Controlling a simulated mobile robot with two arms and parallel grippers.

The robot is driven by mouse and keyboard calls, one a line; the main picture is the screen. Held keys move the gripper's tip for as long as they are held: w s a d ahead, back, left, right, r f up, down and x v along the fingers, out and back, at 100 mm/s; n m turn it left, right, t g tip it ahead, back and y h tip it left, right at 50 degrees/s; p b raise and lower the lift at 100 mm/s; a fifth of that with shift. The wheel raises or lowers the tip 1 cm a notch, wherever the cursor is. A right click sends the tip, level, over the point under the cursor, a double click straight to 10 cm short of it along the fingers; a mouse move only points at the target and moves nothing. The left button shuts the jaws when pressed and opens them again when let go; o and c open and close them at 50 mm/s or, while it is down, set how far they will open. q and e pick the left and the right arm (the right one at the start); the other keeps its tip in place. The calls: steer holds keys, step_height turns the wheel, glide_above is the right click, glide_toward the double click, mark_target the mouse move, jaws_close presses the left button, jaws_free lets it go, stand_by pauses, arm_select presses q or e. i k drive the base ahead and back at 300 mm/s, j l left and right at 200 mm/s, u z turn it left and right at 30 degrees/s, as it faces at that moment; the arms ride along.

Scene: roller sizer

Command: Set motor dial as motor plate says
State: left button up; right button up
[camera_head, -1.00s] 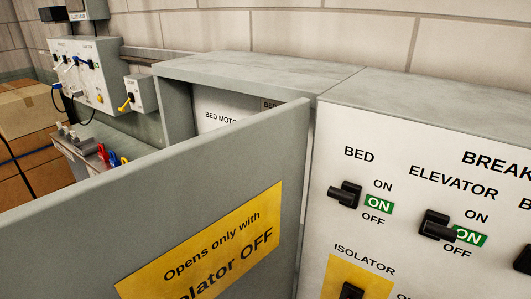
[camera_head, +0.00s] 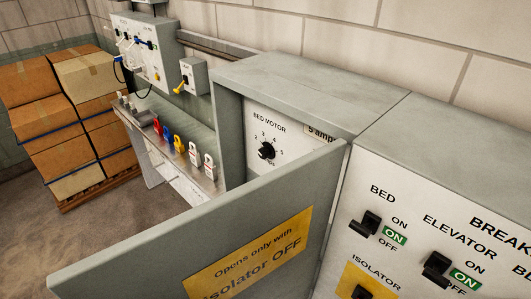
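The motor dial (camera_head: 267,151) is a black knob on a white panel labelled BED MOTOR (camera_head: 270,122), inside a grey cabinet. Numbers such as 2, 3, 4 and 5 ring it; its exact setting is too small to tell. A plate reading "5 amp" (camera_head: 320,131) shows at the panel's right, partly cut off by the door. The cabinet door (camera_head: 120,262) stands open, with a yellow label (camera_head: 250,255) reading "Opens only with Isolator OFF". Neither of my grippers is in view.
A breaker panel (camera_head: 425,215) at right has bed (camera_head: 366,223) and elevator (camera_head: 437,268) switches beside green ON tags. The isolator (camera_head: 362,292) is cut off below. A shelf with coloured tags (camera_head: 180,144) and stacked boxes (camera_head: 65,120) stand at left, with bare floor in front.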

mark_target(267, 150)
steer(key=j+z, duration=0.35)
steer(key=k+j+z, duration=0.15)
steer(key=j+z, duration=0.15)
steer(key=j, duration=0.15)
steer(key=k+j+z, duration=0.15)
steer(key=j+z, duration=0.2)
steer(key=j, duration=0.1)
